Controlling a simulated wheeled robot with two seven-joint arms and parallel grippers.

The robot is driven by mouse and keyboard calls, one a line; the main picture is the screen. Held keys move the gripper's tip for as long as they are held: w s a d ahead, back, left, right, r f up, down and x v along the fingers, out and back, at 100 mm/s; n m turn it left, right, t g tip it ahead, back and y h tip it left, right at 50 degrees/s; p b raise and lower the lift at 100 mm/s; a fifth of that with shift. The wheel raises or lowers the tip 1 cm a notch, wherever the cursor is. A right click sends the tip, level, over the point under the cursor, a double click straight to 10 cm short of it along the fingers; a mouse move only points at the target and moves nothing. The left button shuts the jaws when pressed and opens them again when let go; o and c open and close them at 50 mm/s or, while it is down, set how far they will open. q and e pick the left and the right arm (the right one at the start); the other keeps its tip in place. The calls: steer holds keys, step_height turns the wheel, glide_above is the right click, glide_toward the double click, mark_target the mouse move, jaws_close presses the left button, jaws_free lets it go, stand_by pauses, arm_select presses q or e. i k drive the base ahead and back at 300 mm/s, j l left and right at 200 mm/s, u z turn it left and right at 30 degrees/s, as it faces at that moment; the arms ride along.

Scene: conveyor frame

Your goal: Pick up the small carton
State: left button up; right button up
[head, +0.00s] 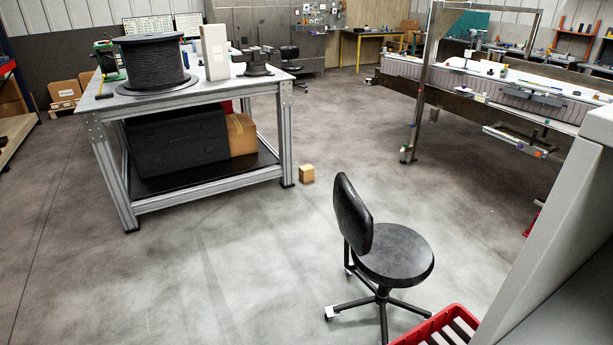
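A small brown carton (307,174) sits on the grey floor in the head view. It is just right of the workbench's front right leg, apart from the chair. It looks upright and nothing covers it. Neither of my grippers shows in the head view, so I cannot see their state.
A metal workbench (190,97) with a black cable spool (152,64) stands at left. A black swivel chair (390,260) stands on the floor in front, near a red crate (440,325). A conveyor frame (480,90) is at right. Open floor lies around the carton.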

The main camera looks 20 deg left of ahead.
mark_target(306, 172)
steer(key=j+u, duration=0.1)
steer(key=u, duration=0.2)
steer(key=i+j+u, duration=0.1)
steer(key=i+j, duration=0.55)
steer(key=j, duration=0.2)
steer(key=i+j+u, duration=0.1)
steer(key=i+j, duration=0.55)
steer(key=j, duration=0.15)
steer(key=i+j+u, duration=0.1)
steer(key=i+u, duration=0.25)
steer(key=i, duration=1.6)
steer(key=i+l+z, duration=0.2)
steer(key=i+z, duration=0.25)
steer(key=i, duration=0.15)
steer(key=i+z, duration=0.5)
steer(key=i+j+z, duration=0.3)
steer(key=i+z, duration=0.15)
steer(key=i, duration=0.25)
steer(key=i+l+u, duration=0.1)
steer(key=i, duration=0.45)
steer(key=i+l+u, duration=0.15)
steer(key=i+l, duration=0.2)
steer(key=i, duration=0.15)
